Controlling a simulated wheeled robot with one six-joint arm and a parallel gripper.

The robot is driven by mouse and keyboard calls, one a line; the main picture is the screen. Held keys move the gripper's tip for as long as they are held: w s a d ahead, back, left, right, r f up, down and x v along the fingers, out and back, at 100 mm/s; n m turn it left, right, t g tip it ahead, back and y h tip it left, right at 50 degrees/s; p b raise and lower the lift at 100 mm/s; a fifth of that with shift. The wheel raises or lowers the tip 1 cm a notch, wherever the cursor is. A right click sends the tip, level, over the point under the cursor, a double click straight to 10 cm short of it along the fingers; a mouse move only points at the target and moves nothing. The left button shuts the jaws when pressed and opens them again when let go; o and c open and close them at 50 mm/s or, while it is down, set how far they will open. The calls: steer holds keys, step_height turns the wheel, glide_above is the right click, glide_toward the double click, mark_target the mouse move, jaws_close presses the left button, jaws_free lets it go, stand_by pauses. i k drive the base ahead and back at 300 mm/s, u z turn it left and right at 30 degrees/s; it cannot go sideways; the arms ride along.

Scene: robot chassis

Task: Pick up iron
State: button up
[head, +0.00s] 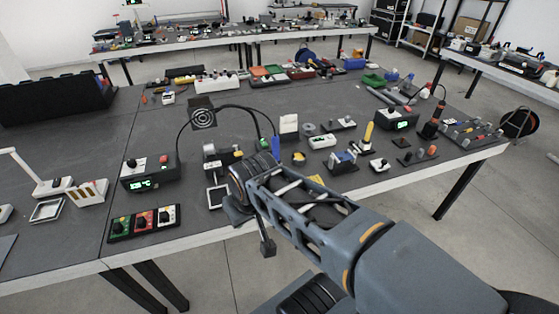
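No clothes iron shows; two soldering-type tools do. A blue-handled iron (275,146) stands near the table's middle, just beyond my arm. A black cable arches from it to a dark station (150,173) with a green display. A second iron with a dark and orange handle (433,121) stands upright at the right, beside another station (400,121). My gripper (250,230) is at the table's front edge, in front of the blue-handled iron and apart from it. Its two dark fingers are spread and hold nothing visible. My arm hides part of the table around the blue-handled iron's base.
A small white-framed tray (217,197) and a row of coloured switch boxes (144,222) lie left of my gripper. Several small parts crowd the table right of my arm. A round-patterned dark plate (203,116) stands behind. The table's left part (60,150) has clear room.

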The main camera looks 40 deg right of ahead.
mark_target(275, 140)
steer(key=u, duration=1.5)
steer(key=i, duration=1)
steer(key=z, duration=2.4)
